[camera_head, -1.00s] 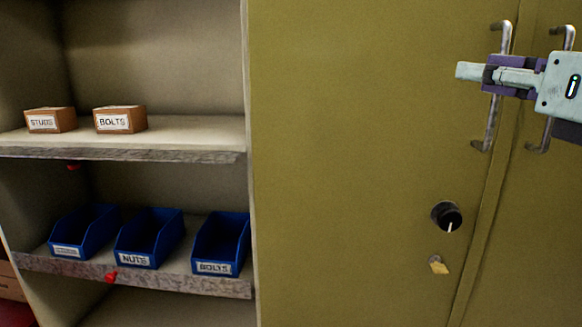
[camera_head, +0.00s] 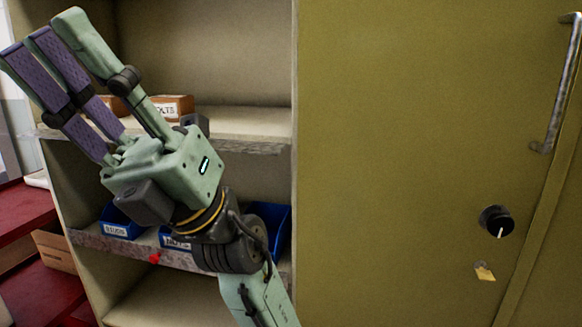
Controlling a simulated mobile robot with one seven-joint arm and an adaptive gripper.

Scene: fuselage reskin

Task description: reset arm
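My gripper (camera_head: 62,42) is at the upper left of the head view, large and close to the camera. Its fingers point up and to the left. The purple-padded fingers stand apart from the opposing finger, with nothing between them. My gripper's body and wrist hide much of the shelves and bins behind. I cannot see it touching anything.
An open shelf unit (camera_head: 230,60) stands behind my arm, with a cardboard bolts box (camera_head: 172,106) and blue bins (camera_head: 118,225). A closed olive cabinet (camera_head: 400,130) with a metal handle (camera_head: 557,95) and black knob (camera_head: 497,221) fills the right. Red surfaces (camera_head: 25,222) are at far left.

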